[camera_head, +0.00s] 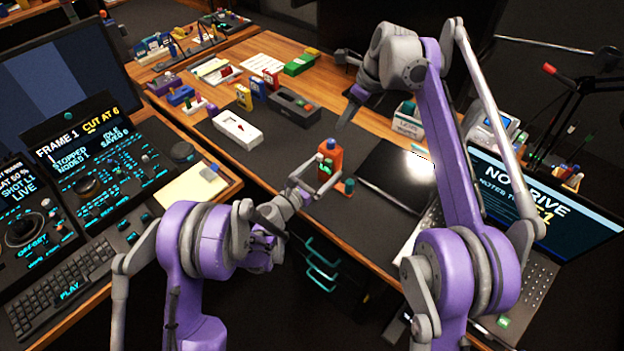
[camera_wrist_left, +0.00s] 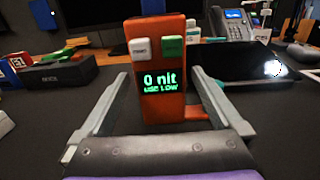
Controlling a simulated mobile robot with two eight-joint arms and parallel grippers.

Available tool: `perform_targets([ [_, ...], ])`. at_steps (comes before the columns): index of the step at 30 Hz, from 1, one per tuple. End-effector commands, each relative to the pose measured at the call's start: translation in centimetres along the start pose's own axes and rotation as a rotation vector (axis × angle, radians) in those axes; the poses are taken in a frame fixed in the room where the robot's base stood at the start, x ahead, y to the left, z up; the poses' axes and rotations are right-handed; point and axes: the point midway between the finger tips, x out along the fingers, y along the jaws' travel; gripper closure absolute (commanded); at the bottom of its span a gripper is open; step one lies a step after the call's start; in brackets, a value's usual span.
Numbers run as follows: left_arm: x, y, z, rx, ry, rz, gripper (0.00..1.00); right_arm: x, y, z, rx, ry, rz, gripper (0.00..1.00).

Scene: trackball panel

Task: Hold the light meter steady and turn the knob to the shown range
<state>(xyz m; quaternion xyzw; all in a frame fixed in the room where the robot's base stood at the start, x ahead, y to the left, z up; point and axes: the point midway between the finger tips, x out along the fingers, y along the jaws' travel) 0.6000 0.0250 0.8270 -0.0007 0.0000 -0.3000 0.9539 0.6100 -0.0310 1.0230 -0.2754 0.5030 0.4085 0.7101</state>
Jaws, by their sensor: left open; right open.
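The orange light meter (camera_head: 336,157) stands upright on the dark mat. In the left wrist view the meter (camera_wrist_left: 158,55) faces me; its screen reads "0 nit USE LOW" in green. A white and a green button sit above the screen. A small teal-topped knob (camera_head: 349,185) is beside the meter's base in the head view. My left gripper (camera_head: 316,183) is open, its fingers on either side of the meter's lower part; contact is not clear. It also shows in the left wrist view (camera_wrist_left: 158,85). My right gripper (camera_head: 343,92) is open and empty, above the desk beyond the meter.
A black flat panel (camera_head: 398,178) lies right of the meter. A white box (camera_head: 236,128) and a dark case (camera_head: 294,105) lie behind it. The mat's front part is clear.

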Motion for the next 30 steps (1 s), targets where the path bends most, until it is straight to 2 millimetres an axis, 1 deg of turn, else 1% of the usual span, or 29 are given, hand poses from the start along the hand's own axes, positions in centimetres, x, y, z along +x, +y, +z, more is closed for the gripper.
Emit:
perform_targets([
  [1, 0.8, -0.1, 0.0, -0.001, 0.0, -0.002, 0.0, 0.0, 0.0, 0.0, 0.0, 0.0, 0.0, 0.5],
  [3, 1.8, 0.0, 0.0, -0.001, 0.0, -0.001, 0.0, 0.0, 0.0, 0.0, 0.0, 0.0, 0.0, 0.5],
  [7, 3.0, 0.0, 0.0, 0.001, 0.0, -0.001, 0.0, 0.0, 0.0, 0.0, 0.0, 0.0, 0.0, 0.5],
  [12, 3.5, 0.0, 0.0, 0.001, 0.001, 0.0, 0.0, 0.0, 0.0, 0.0, 0.0, 0.0, 0.0, 0.5],
  [18, 3.5, 0.0, 0.0, 0.002, 0.001, 0.0, 0.0, 0.0, 0.0, 0.0, 0.0, 0.0, 0.0, 0.5],
  [20, 3.5, 0.0, 0.0, 0.001, 0.001, 0.0, 0.09, 0.0, 0.0, 0.0, 0.0, 0.0, 0.0, 0.5],
  [21, 3.5, 0.0, 0.0, 0.001, 0.001, 0.0, 0.16, 0.0, 0.0, 0.0, 0.0, 0.0, 0.0, 0.5],
  [26, 3.5, 0.0, 0.0, 0.001, 0.001, 0.0, 0.45, 0.0, 0.0, 0.0, 0.0, 0.0, 0.0, 0.5],
  [30, 3.5, 0.0, 0.0, 0.001, 0.001, 0.0, 0.7, 0.0, 0.0, 0.0, 0.0, 0.0, 0.0, 0.5],
])
